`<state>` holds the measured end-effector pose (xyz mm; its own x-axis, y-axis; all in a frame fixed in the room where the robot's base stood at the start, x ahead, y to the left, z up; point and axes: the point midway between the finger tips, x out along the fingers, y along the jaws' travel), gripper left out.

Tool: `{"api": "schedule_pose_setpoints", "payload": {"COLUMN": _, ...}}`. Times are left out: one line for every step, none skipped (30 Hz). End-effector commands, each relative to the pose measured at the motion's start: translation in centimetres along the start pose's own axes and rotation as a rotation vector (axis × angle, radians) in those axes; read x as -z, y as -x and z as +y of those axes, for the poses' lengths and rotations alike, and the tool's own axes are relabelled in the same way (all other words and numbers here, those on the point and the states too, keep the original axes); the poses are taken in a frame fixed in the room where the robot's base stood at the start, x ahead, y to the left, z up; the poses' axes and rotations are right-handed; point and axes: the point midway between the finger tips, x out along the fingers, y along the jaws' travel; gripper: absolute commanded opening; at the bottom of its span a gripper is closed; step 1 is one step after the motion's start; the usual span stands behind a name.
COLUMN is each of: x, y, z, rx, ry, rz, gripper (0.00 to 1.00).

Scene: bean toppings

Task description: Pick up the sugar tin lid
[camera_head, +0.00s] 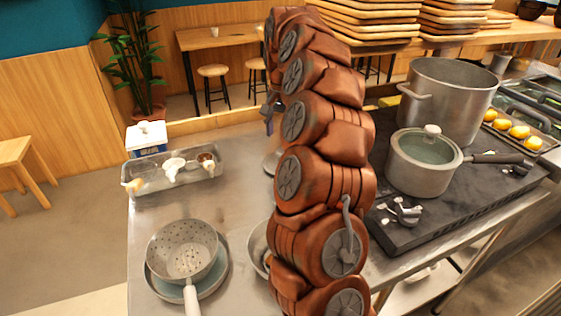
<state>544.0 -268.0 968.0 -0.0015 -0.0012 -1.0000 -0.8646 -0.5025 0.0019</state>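The sugar tin (150,149) appears to be the blue and white box at the far left corner of the steel counter. Its white lid (147,133) sits on top, with a small knob. My reddish-brown arm rises through the middle of the view. A small dark part of what looks like my gripper (268,115) shows at the left side of the arm, well to the right of the tin and apart from it. The rest of the gripper is hidden behind the arm, so its fingers cannot be made out.
A steel tray (150,184) with small bowls stands just in front of the tin. A lidded pot (423,180) and a large pot (447,105) stand on the stove at right. Counter between tray and arm is mostly clear.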

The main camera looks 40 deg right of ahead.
Motion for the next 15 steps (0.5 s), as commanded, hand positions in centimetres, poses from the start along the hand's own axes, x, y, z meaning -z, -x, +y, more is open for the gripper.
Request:
{"api": "schedule_pose_setpoints", "payload": {"x": -0.1, "y": -0.4, "z": 0.0, "rx": 0.000, "ry": 0.002, "rz": -0.002, "gripper": 0.67}}
{"api": "schedule_pose_setpoints", "payload": {"x": -0.1, "y": -0.7, "z": 0.0, "rx": 0.000, "ry": 0.003, "rz": -0.002, "gripper": 0.67}}
{"api": "schedule_pose_setpoints", "payload": {"x": -0.1, "y": -0.9, "z": -0.1, "rx": 0.001, "ry": 0.004, "rz": -0.002, "gripper": 0.67}}
{"api": "schedule_pose_setpoints", "payload": {"x": -0.2, "y": -1.1, "z": -0.1, "rx": 0.001, "ry": 0.004, "rz": -0.002, "gripper": 0.67}}
{"api": "schedule_pose_setpoints", "payload": {"x": -0.2, "y": -1.2, "z": -0.1, "rx": 0.001, "ry": 0.005, "rz": -0.001, "gripper": 0.67}}
{"api": "schedule_pose_setpoints", "payload": {"x": -0.2, "y": -1.3, "z": -0.1, "rx": 0.002, "ry": 0.004, "rz": -0.002, "gripper": 0.67}}
{"api": "schedule_pose_setpoints", "payload": {"x": -0.2, "y": -1.3, "z": -0.1, "rx": 0.002, "ry": 0.004, "rz": -0.001, "gripper": 0.67}}
{"api": "schedule_pose_setpoints", "payload": {"x": -0.2, "y": -1.4, "z": -0.1, "rx": 0.002, "ry": 0.004, "rz": -0.001, "gripper": 0.67}}
{"api": "schedule_pose_setpoints", "payload": {"x": -0.3, "y": -1.5, "z": -0.1, "rx": 0.002, "ry": 0.005, "rz": -0.002, "gripper": 0.67}}
{"api": "schedule_pose_setpoints", "payload": {"x": -0.3, "y": -1.6, "z": -0.1, "rx": 0.001, "ry": 0.005, "rz": -0.002, "gripper": 0.67}}
{"api": "schedule_pose_setpoints", "payload": {"x": -0.3, "y": -1.8, "z": -0.1, "rx": 0.001, "ry": 0.005, "rz": -0.002, "gripper": 0.67}}
{"api": "schedule_pose_setpoints", "payload": {"x": -0.4, "y": -2.0, "z": -0.1, "rx": 0.001, "ry": 0.004, "rz": -0.003, "gripper": 0.67}}
{"api": "schedule_pose_setpoints", "payload": {"x": -0.5, "y": -2.2, "z": -0.1, "rx": 0.002, "ry": 0.004, "rz": -0.002, "gripper": 0.67}}
{"api": "schedule_pose_setpoints", "payload": {"x": -0.5, "y": -2.5, "z": -0.1, "rx": 0.002, "ry": 0.005, "rz": -0.002, "gripper": 0.67}}
{"api": "schedule_pose_setpoints", "payload": {"x": -0.6, "y": -2.9, "z": -0.1, "rx": 0.002, "ry": 0.006, "rz": -0.002, "gripper": 0.67}}
